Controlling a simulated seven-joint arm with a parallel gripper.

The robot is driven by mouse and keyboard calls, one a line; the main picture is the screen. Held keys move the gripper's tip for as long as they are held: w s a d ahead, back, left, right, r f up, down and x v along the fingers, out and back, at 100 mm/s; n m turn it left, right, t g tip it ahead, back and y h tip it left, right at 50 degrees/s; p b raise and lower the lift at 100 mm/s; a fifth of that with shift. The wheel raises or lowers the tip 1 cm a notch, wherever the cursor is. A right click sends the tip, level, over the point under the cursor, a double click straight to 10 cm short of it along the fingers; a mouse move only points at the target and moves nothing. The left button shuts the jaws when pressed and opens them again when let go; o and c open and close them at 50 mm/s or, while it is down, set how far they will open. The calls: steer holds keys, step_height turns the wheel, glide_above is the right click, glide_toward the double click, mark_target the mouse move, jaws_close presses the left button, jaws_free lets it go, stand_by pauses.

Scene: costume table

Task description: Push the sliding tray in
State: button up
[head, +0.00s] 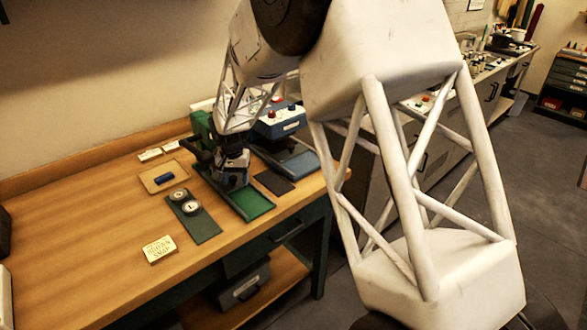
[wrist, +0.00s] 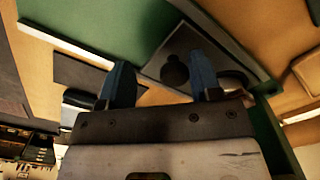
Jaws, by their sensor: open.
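A green tray (head: 250,205) extends toward the table's front edge from a green machine (head: 201,122), which my arm partly hides. A blue-and-white machine (head: 280,122) beside it has a blue-grey tray (head: 300,164) in front. My gripper (head: 232,183) is low over the green tray; whether it touches cannot be told. In the wrist view, my blue fingers (wrist: 162,88) are apart, with nothing clearly held between them. Beyond them show a green surface (wrist: 110,22) and a dark plate with a round dark part (wrist: 174,72).
On the wooden table (head: 90,235) are a dark green strip with two round dials (head: 192,207), a small board with a blue cylinder (head: 165,179), a cream lettered block (head: 159,249) and a dark flat pad (head: 274,182). The table's front left is clear.

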steer(key=s+d, duration=0.8)
steer(key=shift+s+d, duration=0.15)
steer(key=shift+s, duration=0.05)
step_height(320, 180, up, 8)
steer(key=s+d+r, duration=0.3)
steer(key=d, duration=0.3)
steer(key=s+d+r, duration=0.3)
steer(key=d+r, duration=0.1)
steer(key=d, duration=0.2)
steer(key=shift+d+t, duration=0.25)
steer(key=shift+t, duration=0.15)
steer(key=shift+s+d+r, duration=0.1)
steer(key=shift+r, duration=0.05)
steer(key=s+d+r+t, duration=0.1)
steer(key=s+d+r, duration=0.1)
steer(key=s+d, duration=0.8)
steer(key=s+d+r, duration=0.2)
steer(key=s+d, duration=0.9)
steer(key=s, duration=0.6)
steer(key=shift+d+r+t, duration=0.2)
steer(key=shift+t, duration=0.2)
